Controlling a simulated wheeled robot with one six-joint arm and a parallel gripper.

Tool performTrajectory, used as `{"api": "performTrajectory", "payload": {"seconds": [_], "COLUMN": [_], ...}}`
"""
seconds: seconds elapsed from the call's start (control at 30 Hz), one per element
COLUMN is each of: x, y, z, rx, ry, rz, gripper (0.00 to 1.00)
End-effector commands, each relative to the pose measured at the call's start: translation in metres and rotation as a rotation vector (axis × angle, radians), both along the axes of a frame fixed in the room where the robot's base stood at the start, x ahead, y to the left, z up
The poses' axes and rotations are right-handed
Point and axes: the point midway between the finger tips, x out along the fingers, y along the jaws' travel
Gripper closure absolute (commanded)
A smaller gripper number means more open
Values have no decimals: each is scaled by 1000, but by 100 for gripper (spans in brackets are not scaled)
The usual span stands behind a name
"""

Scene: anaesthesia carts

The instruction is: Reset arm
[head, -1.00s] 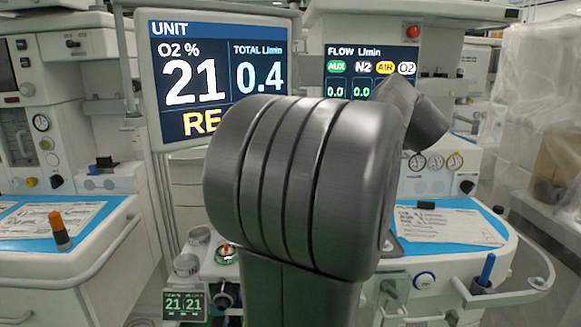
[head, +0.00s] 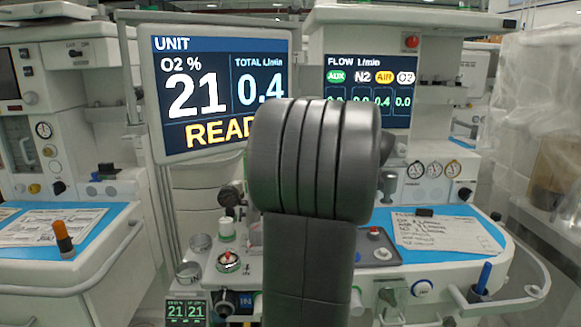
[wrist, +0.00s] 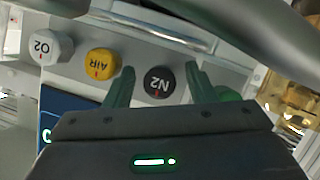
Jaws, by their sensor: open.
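In the wrist view, my gripper (wrist: 160,72) is open, its two dark green fingers apart with nothing held. The black N2 knob (wrist: 158,84) shows between the fingers; whether they touch it I cannot tell. To its left are the yellow AIR knob (wrist: 102,63) and the white O2 knob (wrist: 50,47). A green knob (wrist: 228,95) is partly hidden behind the right finger. In the head view my arm fills the middle and the gripper is hidden behind it.
The unit screen (head: 215,90) reads O2 21% and total 0.4. The flow screen (head: 368,92) is partly covered by my arm. A blue-handled post (head: 484,278) stands at right.

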Motion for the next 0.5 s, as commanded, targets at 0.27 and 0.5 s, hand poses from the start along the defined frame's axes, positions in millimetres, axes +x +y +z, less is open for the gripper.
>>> {"api": "performTrajectory", "payload": {"seconds": [0.27, 0.5], "x": [0, 0], "y": [0, 0], "z": [5, 4], "rx": [-118, -180], "ry": [-1, -3], "rz": [0, 0], "gripper": [49, 49]}}
